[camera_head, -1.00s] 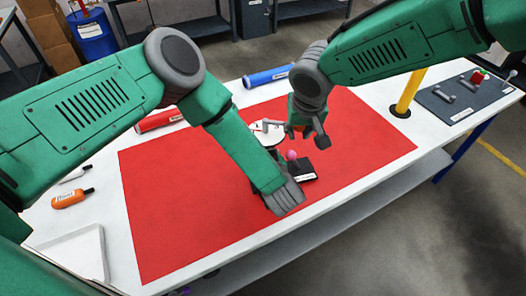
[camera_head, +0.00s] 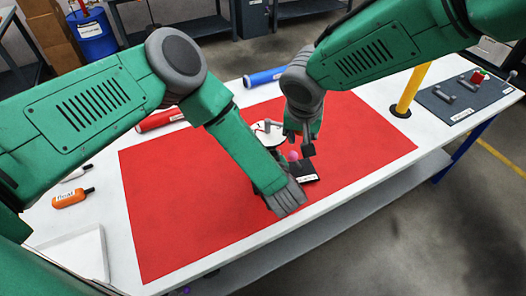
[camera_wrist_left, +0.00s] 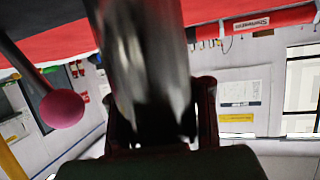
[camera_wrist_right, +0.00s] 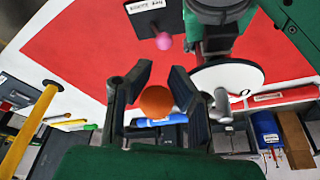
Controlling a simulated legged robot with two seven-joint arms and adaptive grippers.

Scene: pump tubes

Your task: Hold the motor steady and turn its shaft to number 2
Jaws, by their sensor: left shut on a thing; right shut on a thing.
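The motor's white dial disc (camera_head: 268,134) shows at the middle of the red mat, with a grey post on it. In the right wrist view the dial (camera_wrist_right: 240,78) is right of the fingers. My left gripper (camera_head: 284,197) is at the motor; its wrist view shows a blurred grey metal cylinder (camera_wrist_left: 143,60) between the fingers (camera_wrist_left: 158,110), probably the motor body. My right gripper (camera_wrist_right: 155,90) is shut on an orange ball knob (camera_wrist_right: 156,102), which shows between its fingers. I cannot read which number the shaft points to.
A pink ball lever (camera_head: 292,156) on a black labelled base (camera_head: 306,173) stands close to both grippers. A yellow post (camera_head: 410,90) and a dark tool board (camera_head: 465,105) are at right. The red mat (camera_head: 180,220) is clear at front left.

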